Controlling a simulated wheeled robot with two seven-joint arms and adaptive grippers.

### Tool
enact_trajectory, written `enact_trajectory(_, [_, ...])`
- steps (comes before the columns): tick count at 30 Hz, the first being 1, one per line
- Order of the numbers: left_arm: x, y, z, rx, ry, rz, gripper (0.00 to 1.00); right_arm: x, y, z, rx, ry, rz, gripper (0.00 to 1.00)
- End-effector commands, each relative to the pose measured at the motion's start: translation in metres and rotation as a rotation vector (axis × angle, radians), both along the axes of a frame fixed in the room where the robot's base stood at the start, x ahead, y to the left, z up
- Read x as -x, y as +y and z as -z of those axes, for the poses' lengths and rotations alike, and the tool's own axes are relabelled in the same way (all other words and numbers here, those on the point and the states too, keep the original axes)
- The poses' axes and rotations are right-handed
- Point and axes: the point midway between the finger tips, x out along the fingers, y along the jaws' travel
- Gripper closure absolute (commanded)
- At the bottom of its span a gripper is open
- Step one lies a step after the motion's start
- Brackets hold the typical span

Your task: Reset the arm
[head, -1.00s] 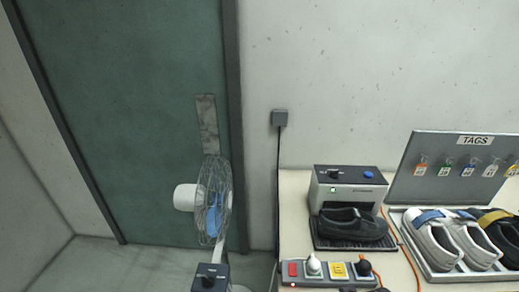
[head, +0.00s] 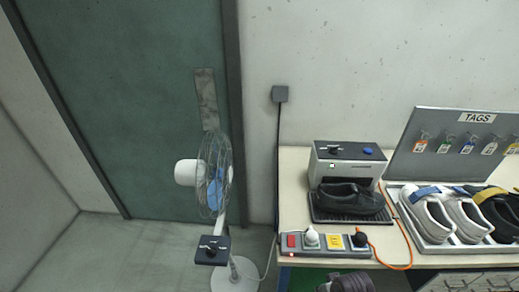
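Neither of my grippers shows in the head view, and no clear part of my arms is in sight. A dark shoe (head: 348,198) sits on the black tray of a grey machine (head: 327,157) on the table (head: 294,190). A white tray (head: 420,240) on the right holds several shoes, white ones (head: 431,217) and a dark one with a yellow strap, partly cut off by the picture edge.
A tag board (head: 440,150) stands behind the shoe tray. A power strip (head: 325,245) with plugs and an orange cable lies at the table's front edge. A standing fan (head: 212,185) with a control box (head: 212,249) is left of the table, before a green door (head: 130,100). A dark round thing (head: 350,283) is at the bottom edge.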

Motion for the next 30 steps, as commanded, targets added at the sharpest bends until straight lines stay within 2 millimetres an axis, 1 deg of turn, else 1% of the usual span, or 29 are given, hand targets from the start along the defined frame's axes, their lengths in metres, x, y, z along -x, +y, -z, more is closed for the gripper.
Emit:
enact_trajectory(1, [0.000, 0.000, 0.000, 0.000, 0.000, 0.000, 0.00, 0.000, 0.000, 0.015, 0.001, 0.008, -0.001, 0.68])
enact_trajectory(3, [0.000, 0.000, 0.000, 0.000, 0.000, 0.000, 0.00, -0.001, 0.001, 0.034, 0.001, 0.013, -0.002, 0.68])
enact_trajectory(11, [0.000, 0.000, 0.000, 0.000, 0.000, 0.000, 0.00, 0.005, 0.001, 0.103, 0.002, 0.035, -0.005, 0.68])
enact_trajectory(16, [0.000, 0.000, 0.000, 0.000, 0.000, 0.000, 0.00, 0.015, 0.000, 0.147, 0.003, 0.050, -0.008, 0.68])
enact_trajectory(23, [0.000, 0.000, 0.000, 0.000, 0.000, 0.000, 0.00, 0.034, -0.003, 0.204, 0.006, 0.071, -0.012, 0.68])
enact_trajectory(30, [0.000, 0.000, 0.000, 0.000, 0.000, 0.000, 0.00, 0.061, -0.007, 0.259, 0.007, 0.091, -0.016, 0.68])
